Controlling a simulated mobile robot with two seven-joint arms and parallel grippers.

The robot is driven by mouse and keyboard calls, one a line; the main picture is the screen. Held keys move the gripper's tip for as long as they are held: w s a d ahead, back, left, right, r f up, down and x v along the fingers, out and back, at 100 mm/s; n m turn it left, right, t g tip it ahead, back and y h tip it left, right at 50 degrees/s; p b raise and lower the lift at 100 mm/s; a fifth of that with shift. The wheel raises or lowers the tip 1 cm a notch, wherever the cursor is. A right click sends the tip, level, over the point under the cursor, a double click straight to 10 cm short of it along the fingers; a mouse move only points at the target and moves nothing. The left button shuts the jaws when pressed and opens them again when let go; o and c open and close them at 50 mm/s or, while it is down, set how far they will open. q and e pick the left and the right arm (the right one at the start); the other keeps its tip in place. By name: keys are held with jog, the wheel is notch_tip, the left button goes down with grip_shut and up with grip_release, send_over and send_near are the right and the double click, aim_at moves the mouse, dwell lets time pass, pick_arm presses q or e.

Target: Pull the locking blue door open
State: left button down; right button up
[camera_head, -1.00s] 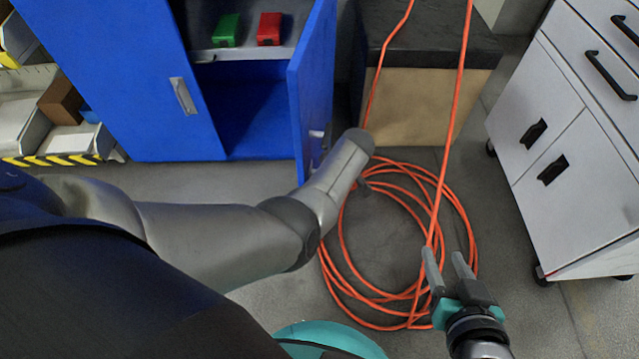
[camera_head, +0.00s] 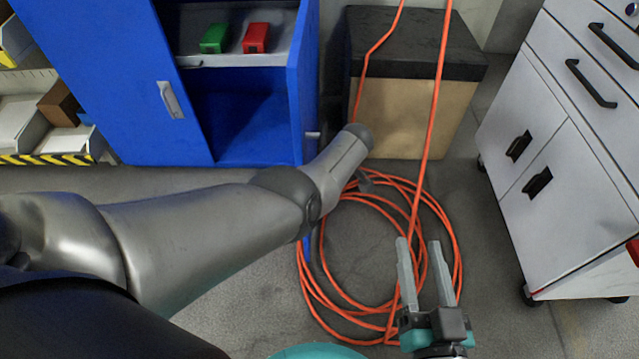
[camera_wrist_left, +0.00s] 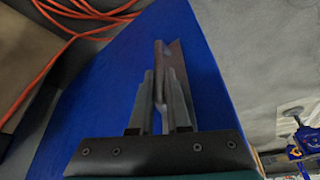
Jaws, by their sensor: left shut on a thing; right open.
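The blue cabinet's left door (camera_head: 100,80) is closed, with its grey handle showing. Its right door (camera_head: 304,70) stands open, seen nearly edge-on in the head view, partly behind my left arm. In the left wrist view the blue door panel (camera_wrist_left: 105,90) fills the middle. There my left gripper (camera_wrist_left: 161,100) is shut on the door's grey metal handle (camera_wrist_left: 160,65). In the head view the left fingers are hidden behind my forearm. My right gripper (camera_head: 425,245) is open and empty, above the floor at the lower right.
Green (camera_head: 215,38) and red (camera_head: 256,38) boxes sit on the cabinet shelf. A black-topped box (camera_head: 400,115) stands right of the open door. A coiled orange cable (camera_head: 450,215) lies on the floor. A white drawer cabinet (camera_head: 570,150) stands at the right.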

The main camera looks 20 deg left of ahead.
pick_arm(q)
jog(key=shift+w+a+r, duration=0.1)
jog(key=shift+w+a, duration=0.05)
jog(key=shift+a, duration=0.05)
jog(key=c, duration=1)
grip_release()
jog(key=shift+c, duration=0.2)
jog(key=shift+o, duration=0.8)
jog(key=shift+d, duration=0.1)
